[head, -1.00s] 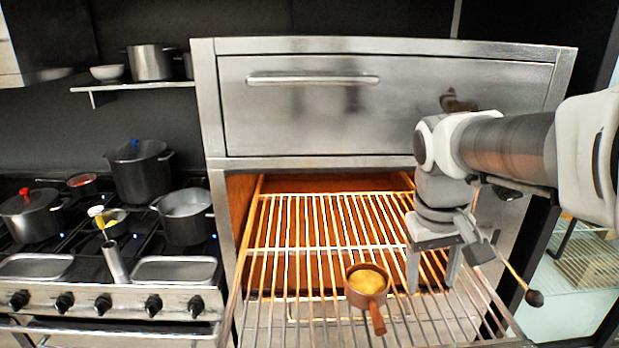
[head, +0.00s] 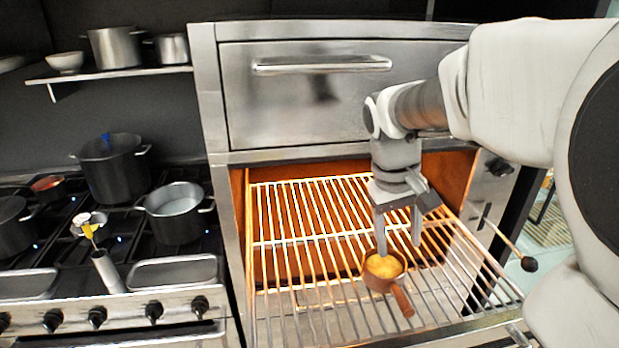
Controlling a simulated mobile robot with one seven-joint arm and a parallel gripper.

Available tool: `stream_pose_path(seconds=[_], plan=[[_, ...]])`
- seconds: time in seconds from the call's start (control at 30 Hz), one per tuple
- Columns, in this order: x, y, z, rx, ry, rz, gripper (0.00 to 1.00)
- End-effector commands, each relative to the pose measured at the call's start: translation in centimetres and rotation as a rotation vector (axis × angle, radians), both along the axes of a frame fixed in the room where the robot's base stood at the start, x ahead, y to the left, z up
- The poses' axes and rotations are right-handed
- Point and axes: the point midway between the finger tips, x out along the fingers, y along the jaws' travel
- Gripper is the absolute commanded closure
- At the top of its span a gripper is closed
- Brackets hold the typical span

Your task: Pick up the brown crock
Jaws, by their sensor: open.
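The brown crock (head: 377,281) is a small round pot with yellow contents and a stubby handle pointing toward the lower right. It sits upright on the wire rack (head: 300,300) pulled out of the lit oven. My gripper (head: 399,250) points down just above and behind the crock, with its fingers spread apart. The left finger overlaps the crock's back rim in the picture. The right finger is to the right of the crock. I cannot tell whether either finger touches it. Nothing is between the fingers that I can see.
A steel oven door with a bar handle (head: 322,66) is above the opening. A stove with several dark pots (head: 113,172) stands at the left. A lever with a dark knob (head: 529,264) sticks out at the right. The rack is otherwise bare.

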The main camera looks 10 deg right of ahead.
Motion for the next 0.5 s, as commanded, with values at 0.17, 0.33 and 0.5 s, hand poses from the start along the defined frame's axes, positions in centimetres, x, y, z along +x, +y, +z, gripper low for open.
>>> stream_pose_path(seconds=[0.17,0.33,0.5], plan=[[-0.2,-0.7,-3.7,0.001,0.008,-0.002,0.38],[-0.1,-1.4,-7.4,0.002,0.007,-0.001,0.38],[0.0,-2.0,-10.0,0.001,0.003,-0.001,0.38]])
